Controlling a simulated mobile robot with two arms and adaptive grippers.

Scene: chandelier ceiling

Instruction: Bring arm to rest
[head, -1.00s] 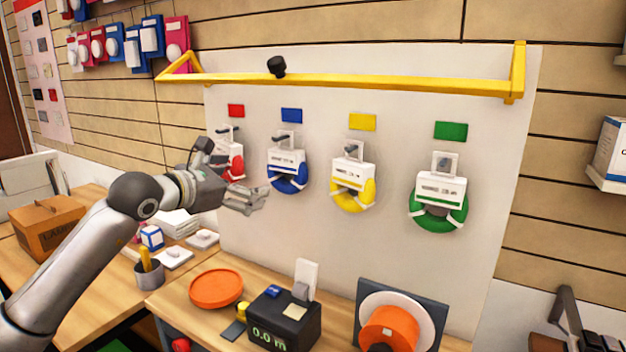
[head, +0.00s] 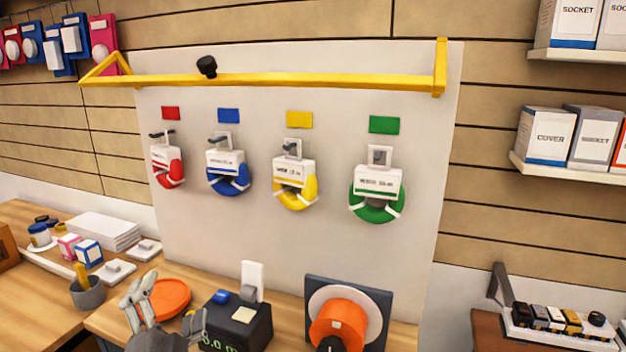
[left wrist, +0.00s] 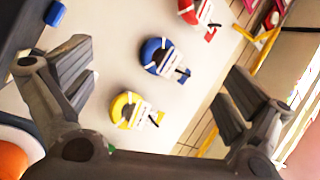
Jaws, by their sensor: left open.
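My left gripper (head: 154,306) shows at the bottom of the head view, in front of the orange round dish (head: 172,297) and left of the black meter box (head: 240,326). Its fingers point up and are spread with nothing between them. In the left wrist view the open fingers (left wrist: 150,95) frame the wall panel, with the blue coil (left wrist: 156,58) and yellow coil (left wrist: 125,108) seen between them. The arm behind the gripper is mostly below the frame edge. My right gripper is not in view.
Red (head: 168,168), blue (head: 229,178), yellow (head: 296,185) and green (head: 378,202) coils hang on the white panel under a yellow bar (head: 270,80). An orange spool (head: 338,321) stands right of the meter box. A grey cup (head: 88,293) stands at left.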

